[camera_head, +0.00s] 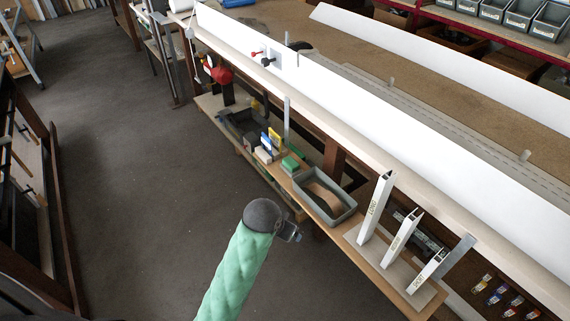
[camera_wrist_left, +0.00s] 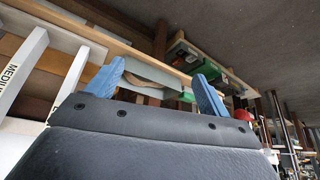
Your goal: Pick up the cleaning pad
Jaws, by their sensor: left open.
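A small green block-like pad (camera_head: 290,163), which I take for the cleaning pad, lies on the low shelf, just left of a grey tray (camera_head: 343,213). A green patch (camera_wrist_left: 187,96), perhaps the same pad, shows beside the right finger in the left wrist view. My left arm has a green sleeve, and its gripper (camera_head: 290,235) is in front of and below the shelf, apart from the pad. In the left wrist view its two blue fingers (camera_wrist_left: 158,68) are spread and nothing is between them; the grey tray shows beyond them. My right gripper is not in view.
Right of the tray stand white upright profiles (camera_head: 373,207) with lettering. A dark bin (camera_head: 240,125) and small coloured boxes (camera_head: 268,145) are farther left. A long white profile (camera_head: 400,125) lies on the bench above. The floor at left is clear.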

